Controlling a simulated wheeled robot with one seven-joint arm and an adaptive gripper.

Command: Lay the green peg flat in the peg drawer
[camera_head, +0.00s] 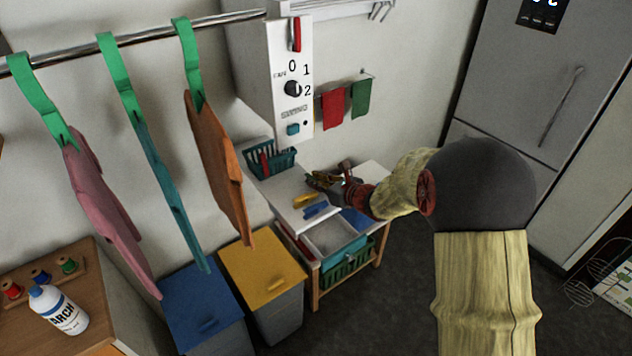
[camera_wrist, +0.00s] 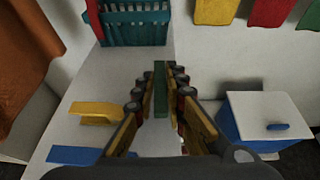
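The green peg (camera_wrist: 160,88) stands between the fingers of my gripper (camera_wrist: 164,80) in the wrist view, its long side along the fingers. The fingers are close together with the peg filling the narrow gap, so they look shut on it. In the head view my gripper (camera_head: 328,181) is over the white counter (camera_head: 284,187), and the peg is too small to make out there. An open drawer (camera_head: 335,235) with a pale interior is below and in front of my gripper; whether it holds anything is unclear.
A yellow peg (camera_wrist: 95,111) and a blue peg (camera_wrist: 78,155) lie on the counter left of my gripper. A teal basket (camera_wrist: 135,22) stands behind. A blue box with a white lid (camera_wrist: 262,112) is to the right. Cloths hang on the wall.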

